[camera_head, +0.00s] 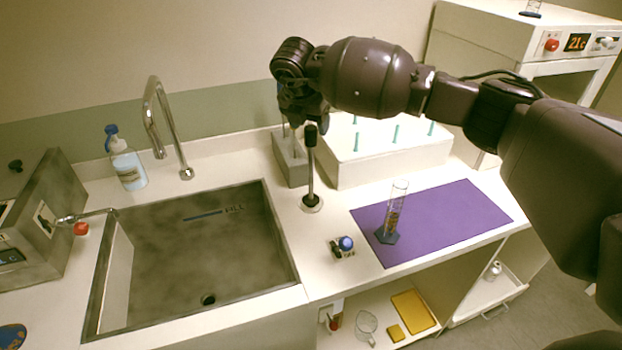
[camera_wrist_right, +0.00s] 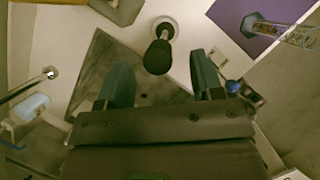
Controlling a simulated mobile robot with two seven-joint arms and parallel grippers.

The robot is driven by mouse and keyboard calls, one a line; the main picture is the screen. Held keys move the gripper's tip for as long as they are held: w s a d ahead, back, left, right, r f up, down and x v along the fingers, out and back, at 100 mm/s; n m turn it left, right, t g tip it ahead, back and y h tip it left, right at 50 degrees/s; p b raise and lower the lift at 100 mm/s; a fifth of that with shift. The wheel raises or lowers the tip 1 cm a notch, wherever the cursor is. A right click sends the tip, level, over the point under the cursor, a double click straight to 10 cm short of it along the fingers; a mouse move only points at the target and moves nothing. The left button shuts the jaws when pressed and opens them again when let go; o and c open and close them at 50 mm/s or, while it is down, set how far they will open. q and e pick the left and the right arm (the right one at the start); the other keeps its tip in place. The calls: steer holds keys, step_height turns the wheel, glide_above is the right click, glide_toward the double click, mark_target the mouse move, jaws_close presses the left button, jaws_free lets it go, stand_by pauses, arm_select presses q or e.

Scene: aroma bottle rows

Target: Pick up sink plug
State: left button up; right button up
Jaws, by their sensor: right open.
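An upright metal rod with a black knob handle and a round pale base, which looks like the sink plug (camera_head: 311,177), stands on the counter to the right of the sink (camera_head: 200,250). The sink's dark drain hole (camera_head: 208,299) is near its front edge. My right gripper (camera_head: 300,108) is above and behind the black handle in the head view, its fingers largely hidden there. In the right wrist view the right gripper (camera_wrist_right: 160,62) is open and empty. The plug's black handle (camera_wrist_right: 157,58) appears between and just beyond its fingertips. My left gripper is not in view.
A grey block and white rack (camera_head: 390,160) with teal pegs stand behind. A measuring cylinder (camera_head: 391,215) stands on a purple mat (camera_head: 440,222). A small blue-knobbed item (camera_head: 345,244) sits at the counter's front. A faucet (camera_head: 165,130) and bottle (camera_head: 128,168) are behind the sink.

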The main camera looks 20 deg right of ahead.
steer(key=shift+x, duration=1.4)
steer(key=shift+w+a, duration=0.1)
jaws_close()
